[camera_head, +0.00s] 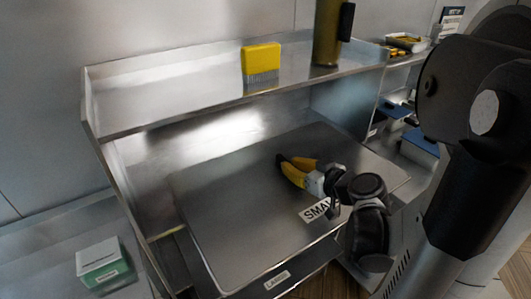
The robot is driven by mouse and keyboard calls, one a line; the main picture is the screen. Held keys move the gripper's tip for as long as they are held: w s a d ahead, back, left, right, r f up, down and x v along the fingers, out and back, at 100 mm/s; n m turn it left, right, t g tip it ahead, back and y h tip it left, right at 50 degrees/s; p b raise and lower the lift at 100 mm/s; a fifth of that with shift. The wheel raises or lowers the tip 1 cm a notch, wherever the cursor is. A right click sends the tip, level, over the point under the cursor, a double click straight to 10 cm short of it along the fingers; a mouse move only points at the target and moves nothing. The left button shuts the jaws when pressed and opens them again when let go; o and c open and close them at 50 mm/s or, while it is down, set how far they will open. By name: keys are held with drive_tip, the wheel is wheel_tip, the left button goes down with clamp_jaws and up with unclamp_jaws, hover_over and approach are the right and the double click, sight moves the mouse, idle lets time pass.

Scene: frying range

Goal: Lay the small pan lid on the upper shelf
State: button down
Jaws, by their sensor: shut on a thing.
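The small pan lid (235,205) is a wide, flat, grey metal plate with a label beginning "SMA" near its front right edge. It appears roughly level below the upper shelf. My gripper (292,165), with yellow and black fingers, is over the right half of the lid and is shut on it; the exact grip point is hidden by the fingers. The upper shelf (160,100) is a long metal ledge behind and above the lid, with its left part bare.
A yellow brush (262,60) and an olive cylinder (328,35) stand on the upper shelf. A "LARGE" label (277,281) shows below the lid's front edge. A green and white box (103,265) sits at lower left. Shelves with trays (405,42) stand at right.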

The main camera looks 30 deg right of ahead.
sight(262, 149)
drive_tip(key=shift+w+a, duration=0.1)
drive_tip(key=shift+w, duration=0.75)
drive_tip(key=r+x, duration=0.1)
drive_tip(key=x, duration=0.3)
drive_tip(key=r+x, duration=0.1)
drive_tip(key=x, duration=0.4)
drive_tip(key=w+r+b+x, duration=0.1)
drive_tip(key=x, duration=0.3)
drive_tip(key=shift+w+f, duration=0.15)
drive_tip(key=shift+w, duration=0.25)
drive_tip(key=shift+w+f+b, duration=0.3)
drive_tip(key=shift+f+b, duration=0.65)
drive_tip(key=shift+b, duration=0.05)
drive_tip(key=shift+s+f+b, duration=0.1)
drive_tip(key=shift+f+b, duration=0.3)
drive_tip(key=shift+f, duration=0.05)
drive_tip(key=shift+s+f+b, duration=0.15)
drive_tip(key=shift+f+b, duration=0.45)
drive_tip(key=shift+b, duration=0.05)
drive_tip(key=c, duration=1.1)
unclamp_jaws()
drive_tip(key=shift+r, duration=0.15)
drive_tip(key=shift+r+p, duration=2.65)
drive_tip(key=shift+r, duration=0.8)
